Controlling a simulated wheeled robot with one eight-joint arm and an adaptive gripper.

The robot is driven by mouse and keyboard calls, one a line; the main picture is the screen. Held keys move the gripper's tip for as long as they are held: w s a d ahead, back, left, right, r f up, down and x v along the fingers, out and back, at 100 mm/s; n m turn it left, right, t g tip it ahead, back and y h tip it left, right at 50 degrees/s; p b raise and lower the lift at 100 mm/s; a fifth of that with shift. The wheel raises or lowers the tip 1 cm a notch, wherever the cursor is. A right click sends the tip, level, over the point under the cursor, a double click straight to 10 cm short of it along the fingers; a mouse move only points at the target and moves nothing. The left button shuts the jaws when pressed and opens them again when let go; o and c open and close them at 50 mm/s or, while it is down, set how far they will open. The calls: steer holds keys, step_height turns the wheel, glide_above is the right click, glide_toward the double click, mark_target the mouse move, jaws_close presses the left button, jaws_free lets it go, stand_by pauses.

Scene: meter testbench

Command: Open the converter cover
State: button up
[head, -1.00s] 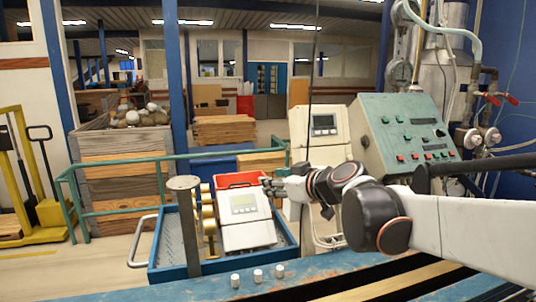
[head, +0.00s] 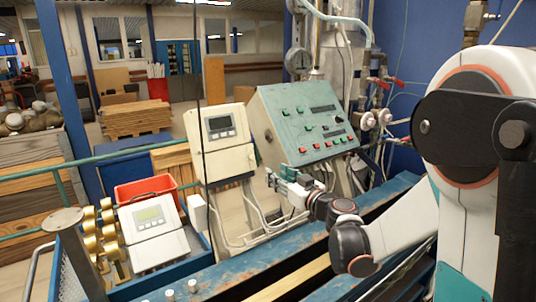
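A white converter with a small display (head: 219,145) stands upright on a post in the middle of the head view, its cover appearing closed. A second white unit with a display (head: 153,228) lies tilted in a blue cart at the lower left. My gripper (head: 272,180) is to the right of the standing converter, in front of the lower part of the green control panel (head: 305,125). It points left and appears apart from the converter. The fingers are too small to tell whether they are open or shut.
Brass fittings (head: 108,225) and a red bin (head: 146,190) sit in the blue cart (head: 200,268). A worn blue bench edge (head: 225,273) with small white caps (head: 193,286) runs across the front. Pipes and gauges (head: 298,60) stand behind the panel. A thin dark cable (head: 198,70) hangs before the converter.

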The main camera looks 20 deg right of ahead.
mark_target(253, 158)
steer(key=b+x, duration=0.2)
steer(key=x, duration=1.1)
steer(key=shift+w+a+f, duration=0.1)
steer(key=shift+w+a, duration=0.05)
steer(key=shift+w, duration=0.15)
steer(key=shift+c, duration=0.2)
jaws_close()
